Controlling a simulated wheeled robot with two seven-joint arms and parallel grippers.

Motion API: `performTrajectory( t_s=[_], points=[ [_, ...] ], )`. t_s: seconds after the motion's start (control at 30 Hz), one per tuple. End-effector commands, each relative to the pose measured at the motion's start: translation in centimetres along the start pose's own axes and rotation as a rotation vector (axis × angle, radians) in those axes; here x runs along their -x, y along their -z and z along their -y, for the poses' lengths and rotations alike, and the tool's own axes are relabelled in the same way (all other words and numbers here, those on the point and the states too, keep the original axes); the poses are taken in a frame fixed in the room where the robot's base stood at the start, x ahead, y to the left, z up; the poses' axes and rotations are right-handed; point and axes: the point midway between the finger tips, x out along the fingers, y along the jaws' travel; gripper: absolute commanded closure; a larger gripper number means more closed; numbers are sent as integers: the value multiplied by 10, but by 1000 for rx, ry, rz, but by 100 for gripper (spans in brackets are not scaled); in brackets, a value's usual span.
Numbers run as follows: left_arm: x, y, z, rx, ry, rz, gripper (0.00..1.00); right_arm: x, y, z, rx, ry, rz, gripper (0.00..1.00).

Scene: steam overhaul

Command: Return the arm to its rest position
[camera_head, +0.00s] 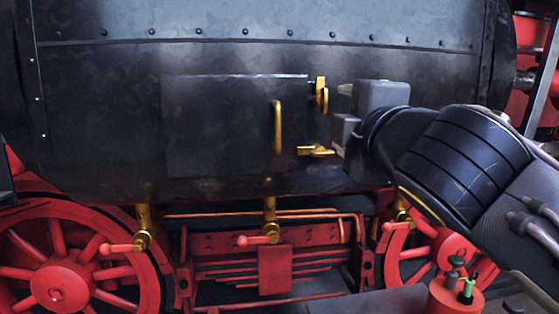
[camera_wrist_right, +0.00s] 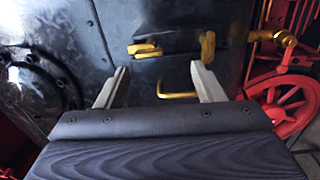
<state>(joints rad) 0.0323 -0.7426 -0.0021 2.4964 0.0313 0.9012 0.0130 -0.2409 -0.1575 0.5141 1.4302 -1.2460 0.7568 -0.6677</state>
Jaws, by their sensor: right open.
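My right arm comes in from the right in the head view. Its gripper (camera_head: 341,119) is open and empty, close to the right edge of a dark panel (camera_head: 220,125) on the black boiler side. The panel has an upright brass handle (camera_head: 277,127). An upper brass latch (camera_head: 321,95) stands upright and a lower brass latch (camera_head: 316,151) lies level, both just left of the fingers. In the right wrist view the fingers (camera_wrist_right: 159,70) are spread apart, with the brass handle (camera_wrist_right: 177,94) showing between them and apart from them. My left gripper is not in view.
Brass valves with red levers (camera_head: 270,235) hang below the boiler. Red spoked wheels (camera_head: 60,285) stand at lower left and right, with a red spring frame (camera_head: 275,270) between. A red container (camera_head: 455,296) with small tools stands at the lower right.

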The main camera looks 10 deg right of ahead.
Motion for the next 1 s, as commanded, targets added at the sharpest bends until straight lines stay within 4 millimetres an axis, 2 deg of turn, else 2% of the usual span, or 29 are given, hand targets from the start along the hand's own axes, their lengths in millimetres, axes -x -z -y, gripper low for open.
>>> performTrajectory(
  t_s=[0.07, 0.17, 0.2, 0.27, 0.3, 0.43, 0.5, 0.6, 0.7, 0.8, 1.0],
  points=[
    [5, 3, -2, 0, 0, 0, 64, 2, -14, 26, -65, 80, 29, 38],
    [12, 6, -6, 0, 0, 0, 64, 11, -39, 82, -222, 236, 93, 38],
    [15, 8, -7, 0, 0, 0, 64, 18, -51, 108, -303, 307, 132, 38],
    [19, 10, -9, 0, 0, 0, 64, 32, -68, 150, -441, 412, 199, 38],
    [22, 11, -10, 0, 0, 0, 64, 44, -78, 176, -537, 478, 246, 38],
    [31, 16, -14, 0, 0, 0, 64, 94, -99, 260, -884, 677, 424, 38],
    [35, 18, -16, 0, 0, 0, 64, 124, -101, 300, -1082, 768, 525, 38],
    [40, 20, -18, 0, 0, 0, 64, 164, -94, 344, -1346, 874, 656, 38],
    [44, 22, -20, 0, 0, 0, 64, 194, -80, 373, -1554, 946, 755, 38],
    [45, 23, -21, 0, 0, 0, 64, 210, -70, 388, -1681, 988, 813, 38],
    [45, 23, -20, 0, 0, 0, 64, 217, -64, 395, -1735, 1005, 836, 38]
  ],
)
